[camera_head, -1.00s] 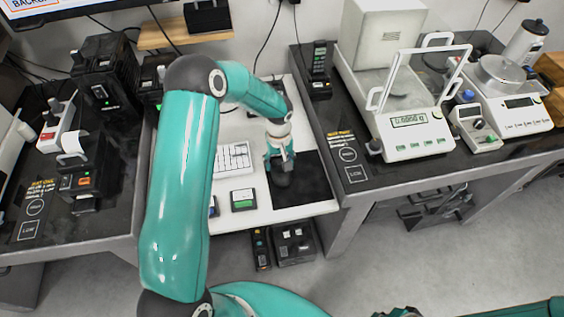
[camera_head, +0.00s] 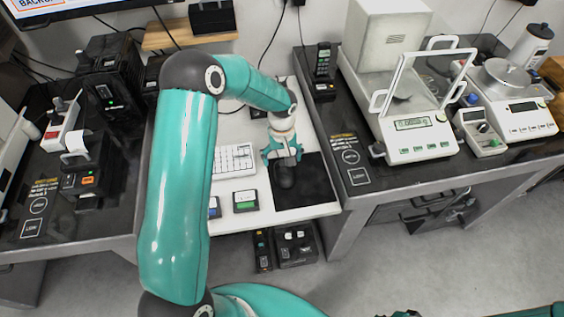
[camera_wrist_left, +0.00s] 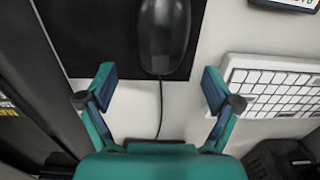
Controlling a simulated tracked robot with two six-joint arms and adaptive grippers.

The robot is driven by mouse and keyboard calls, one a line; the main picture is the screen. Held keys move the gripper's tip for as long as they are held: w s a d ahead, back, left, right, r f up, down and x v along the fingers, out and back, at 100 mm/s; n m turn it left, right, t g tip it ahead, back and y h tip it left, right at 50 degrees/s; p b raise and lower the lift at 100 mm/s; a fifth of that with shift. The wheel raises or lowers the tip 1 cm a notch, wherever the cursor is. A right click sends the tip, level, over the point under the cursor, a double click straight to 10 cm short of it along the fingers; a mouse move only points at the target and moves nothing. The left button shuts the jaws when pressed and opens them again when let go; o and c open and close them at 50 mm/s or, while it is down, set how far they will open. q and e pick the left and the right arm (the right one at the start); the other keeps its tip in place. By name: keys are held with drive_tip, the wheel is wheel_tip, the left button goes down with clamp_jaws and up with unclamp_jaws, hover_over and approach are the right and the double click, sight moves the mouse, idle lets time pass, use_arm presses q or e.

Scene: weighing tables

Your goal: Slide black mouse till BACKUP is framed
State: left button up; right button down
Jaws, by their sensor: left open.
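The black mouse (camera_head: 286,177) lies on the black mouse pad (camera_head: 313,184) on the white middle table, and its cable runs back. My left gripper (camera_head: 283,157) is just behind the mouse, pointing down. In the left wrist view the mouse (camera_wrist_left: 164,35) is ahead of the open fingers (camera_wrist_left: 160,88), centred between them and not gripped; only the cable passes between the fingers. A screen (camera_head: 62,8) at the upper left shows a partly cut-off label that begins "BACKU", in an orange frame. My right gripper cannot be made out.
A white keyboard (camera_head: 233,160) lies left of the pad. A green-labelled box (camera_head: 245,200) sits in front of it. Weighing balances (camera_head: 412,123) stand on the right table (camera_head: 360,180), and a printer (camera_head: 85,170) on the left one. The pad's right part is clear.

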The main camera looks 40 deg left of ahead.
sight(282, 163)
use_arm(q)
wheel_tip(282, 163, up, 9)
idle(0.3)
idle(0.5)
